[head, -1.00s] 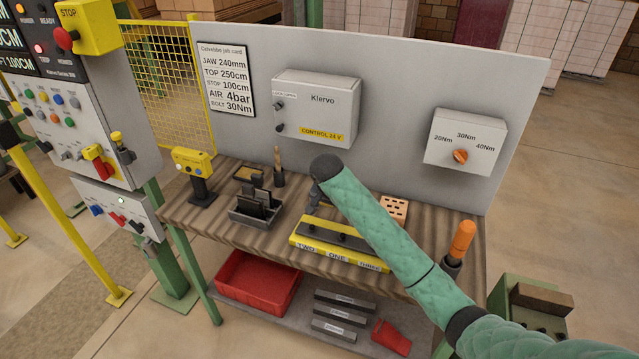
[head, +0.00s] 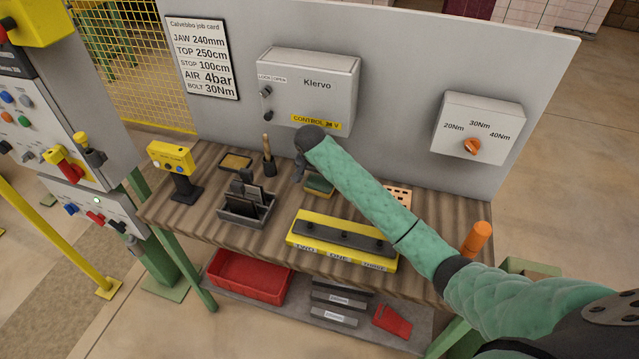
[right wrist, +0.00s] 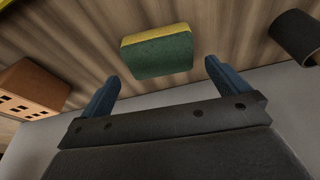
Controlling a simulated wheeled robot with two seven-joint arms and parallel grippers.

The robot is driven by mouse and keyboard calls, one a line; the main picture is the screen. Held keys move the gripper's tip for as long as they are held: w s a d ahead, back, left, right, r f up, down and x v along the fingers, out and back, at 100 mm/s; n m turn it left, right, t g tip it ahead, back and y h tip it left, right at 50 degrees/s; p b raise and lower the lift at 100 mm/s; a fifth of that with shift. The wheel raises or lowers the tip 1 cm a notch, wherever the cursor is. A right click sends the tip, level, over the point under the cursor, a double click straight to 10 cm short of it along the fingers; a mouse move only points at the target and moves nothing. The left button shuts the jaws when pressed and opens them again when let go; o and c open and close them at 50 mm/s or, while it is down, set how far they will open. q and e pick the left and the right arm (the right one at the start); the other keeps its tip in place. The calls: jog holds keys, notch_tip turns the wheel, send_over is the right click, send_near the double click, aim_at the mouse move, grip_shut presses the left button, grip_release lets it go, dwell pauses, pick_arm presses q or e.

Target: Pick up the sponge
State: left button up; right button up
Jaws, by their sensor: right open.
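The sponge (head: 319,186) is a green and yellow block on the wooden bench top, partly hidden behind my right arm in the head view. In the right wrist view the sponge (right wrist: 160,54) shows its green face with a yellow edge on top. My right gripper (right wrist: 162,72) is open, with its two blue fingers apart and the sponge lying beyond and between the fingertips. In the head view my right gripper (head: 300,170) hangs beside the sponge, mostly hidden by the wrist. My left gripper is out of view.
A yellow block with black top (head: 343,239) lies in front of the sponge. A holed brick (head: 399,194) stands to its right. A dark holder with plates (head: 246,207), a wooden-handled tool (head: 267,158) and a shallow tray (head: 235,162) are to the left. A grey panel (head: 395,90) rises behind.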

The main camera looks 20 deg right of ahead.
aim_at(320, 183)
jog(key=shift+w+f+p, duration=0.1)
jog(key=shift+f+p, duration=0.2)
jog(key=shift+p, duration=0.1)
jog(key=shift+f+p, duration=0.3)
jog(key=shift+p, duration=0.05)
jog(key=shift+d+f, duration=0.15)
jog(key=shift+f, duration=0.3)
jog(key=shift+w+d+f+p, duration=0.15)
jog(key=shift+f+p, duration=0.25)
jog(key=shift+f, duration=0.25)
jog(key=shift+w+f, duration=0.15)
jog(key=c, duration=0.8)
